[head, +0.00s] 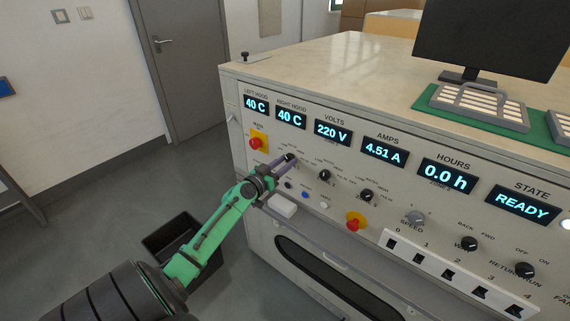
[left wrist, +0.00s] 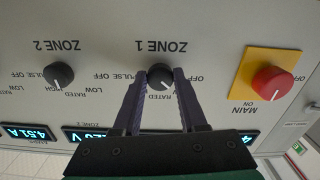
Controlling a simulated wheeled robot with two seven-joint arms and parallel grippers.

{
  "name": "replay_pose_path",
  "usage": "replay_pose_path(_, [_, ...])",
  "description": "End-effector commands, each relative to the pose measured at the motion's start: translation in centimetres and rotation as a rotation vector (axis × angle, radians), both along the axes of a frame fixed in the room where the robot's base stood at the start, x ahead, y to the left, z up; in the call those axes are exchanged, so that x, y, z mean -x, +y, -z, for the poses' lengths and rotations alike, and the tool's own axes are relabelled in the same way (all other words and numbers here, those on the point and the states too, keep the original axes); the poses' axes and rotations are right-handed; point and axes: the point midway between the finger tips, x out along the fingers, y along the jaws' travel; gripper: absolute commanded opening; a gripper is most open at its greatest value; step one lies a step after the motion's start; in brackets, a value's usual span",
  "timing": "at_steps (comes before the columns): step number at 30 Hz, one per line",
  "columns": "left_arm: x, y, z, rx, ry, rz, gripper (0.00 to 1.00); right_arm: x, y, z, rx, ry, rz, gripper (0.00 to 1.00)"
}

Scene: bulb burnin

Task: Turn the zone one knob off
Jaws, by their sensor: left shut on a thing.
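The black zone one knob (left wrist: 160,76) is on the panel under the upside-down label ZONE 1 in the left wrist view. Its white pointer mark slants to the lower right in that picture; which setting it meets is hard to tell. My left gripper (head: 286,161) has its two dark fingers on either side of this knob, shut on it. In the head view the fingers partly cover the knob (head: 290,157). My right gripper does not show.
The red main switch (left wrist: 272,80) on its yellow plate is close beside the knob, and the zone two knob (left wrist: 58,74) is on the other side. A white block (head: 282,206) sits below my left gripper. A black bin (head: 170,236) stands on the floor.

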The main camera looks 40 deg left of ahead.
Motion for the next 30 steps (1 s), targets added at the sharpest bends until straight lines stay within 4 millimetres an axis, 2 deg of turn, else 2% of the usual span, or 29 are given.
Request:
replay_pose_path(18, [0.0, -0.1, 0.0, 0.456, -0.011, 0.0, 0.0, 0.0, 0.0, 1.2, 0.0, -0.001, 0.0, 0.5])
replay_pose_path(30, [0.0, -0.1, -0.1, 0.564, -0.014, 0.0, 0.0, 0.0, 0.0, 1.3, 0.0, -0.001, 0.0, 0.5])
